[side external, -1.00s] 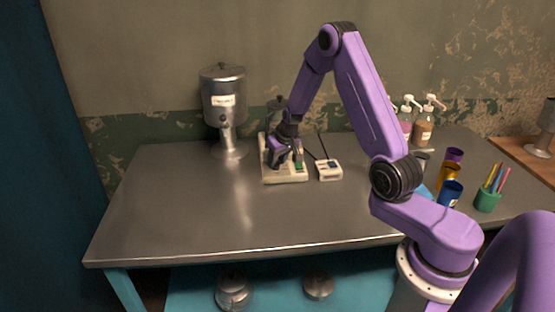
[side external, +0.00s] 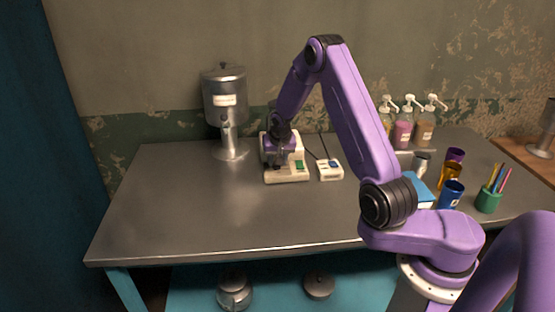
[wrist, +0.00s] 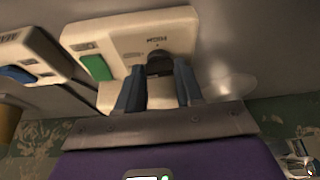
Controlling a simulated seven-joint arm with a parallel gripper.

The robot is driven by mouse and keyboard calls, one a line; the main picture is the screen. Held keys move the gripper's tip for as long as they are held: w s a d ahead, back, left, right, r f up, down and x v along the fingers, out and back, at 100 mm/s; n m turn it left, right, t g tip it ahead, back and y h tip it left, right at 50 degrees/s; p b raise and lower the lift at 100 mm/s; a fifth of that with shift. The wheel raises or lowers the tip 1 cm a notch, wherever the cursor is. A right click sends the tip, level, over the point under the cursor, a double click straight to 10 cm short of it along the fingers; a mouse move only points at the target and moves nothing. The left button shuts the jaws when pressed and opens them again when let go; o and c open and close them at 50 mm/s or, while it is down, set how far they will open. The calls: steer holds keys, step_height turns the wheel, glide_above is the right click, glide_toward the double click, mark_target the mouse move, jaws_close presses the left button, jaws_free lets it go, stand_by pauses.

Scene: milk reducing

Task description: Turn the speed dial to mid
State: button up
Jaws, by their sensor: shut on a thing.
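The cream-coloured machine (side external: 288,177) stands toward the back middle of the table; it also fills the upper middle of the wrist view (wrist: 120,38). It has a green switch (wrist: 97,68) and, beside it, a dark round speed dial (wrist: 158,58) with small lettering above. My gripper (wrist: 160,80) has its two fingers on either side of the dial and is shut on it. In the side view my gripper (side external: 275,162) is at the machine's front left and hides part of it. The dial's pointer setting is too small to read.
A small white box with a blue button (side external: 330,169) stands just right of the machine. A metal dispenser (side external: 226,100) stands behind left. Pump bottles (side external: 404,130), cups (side external: 450,176) and a green pen holder (side external: 487,200) are at the right. The table's front left is clear.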

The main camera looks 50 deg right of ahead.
steer(key=m, duration=0.2)
steer(key=m+g, duration=0.1)
steer(key=m, duration=0.1)
steer(key=m+g+h, duration=0.1)
steer(key=m, duration=0.1)
steer(key=shift+w+a+m, duration=0.15)
steer(key=shift+w+m, duration=0.15)
stand_by(0.3)
steer(key=o, duration=0.8)
steer(key=shift+c, duration=0.2)
steer(key=v, duration=1.7)
steer(key=shift+w+a, duration=0.15)
steer(key=shift+a, duration=0.2)
steer(key=shift+r, duration=0.1)
